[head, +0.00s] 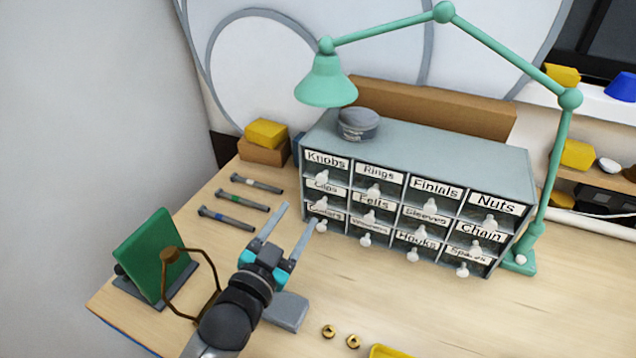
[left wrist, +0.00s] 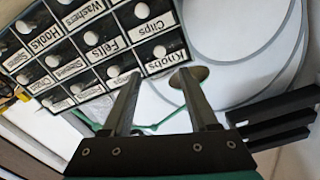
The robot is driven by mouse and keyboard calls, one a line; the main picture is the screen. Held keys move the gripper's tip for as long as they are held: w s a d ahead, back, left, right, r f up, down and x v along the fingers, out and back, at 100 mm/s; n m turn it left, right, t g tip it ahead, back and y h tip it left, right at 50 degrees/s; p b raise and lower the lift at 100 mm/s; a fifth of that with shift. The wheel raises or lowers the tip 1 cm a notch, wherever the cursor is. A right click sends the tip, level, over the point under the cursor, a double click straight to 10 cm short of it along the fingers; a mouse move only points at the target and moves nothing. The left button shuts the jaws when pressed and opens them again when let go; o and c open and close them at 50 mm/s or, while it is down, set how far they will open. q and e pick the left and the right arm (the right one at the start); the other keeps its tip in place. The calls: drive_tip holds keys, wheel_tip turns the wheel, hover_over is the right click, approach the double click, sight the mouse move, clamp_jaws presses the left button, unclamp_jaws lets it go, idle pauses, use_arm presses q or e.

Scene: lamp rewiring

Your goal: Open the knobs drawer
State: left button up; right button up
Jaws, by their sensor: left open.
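The knobs drawer (head: 326,161) is at the top left of a grey drawer cabinet (head: 440,158). It has a white label and a white round knob (head: 322,176), and its front looks flush with the others. My left gripper (head: 297,215) is open and empty, in front of and below the cabinet's left end, apart from it. In the left wrist view, where the cabinet appears turned, the knobs drawer (left wrist: 166,60) and its knob (left wrist: 160,51) lie beyond the gap between the fingertips (left wrist: 160,74). My right gripper is not in view.
A green lamp (head: 326,82) arches over the cabinet, with a grey round container (head: 358,123) on top. Several dark tools (head: 242,200) lie left of the cabinet. A green board (head: 155,252) stands left of my arm. Brass rings (head: 340,336) lie in front.

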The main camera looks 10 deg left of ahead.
sight(321, 181)
use_arm(q)
drive_tip(key=w, duration=0.3)
drive_tip(key=w+d, duration=0.1)
drive_tip(key=w, duration=0.3)
drive_tip(key=w+d, duration=0.1)
drive_tip(key=w, duration=0.2)
drive_tip(key=shift+w, duration=0.3)
clamp_jaws()
drive_tip(key=shift+s, duration=0.1)
idle(1.0)
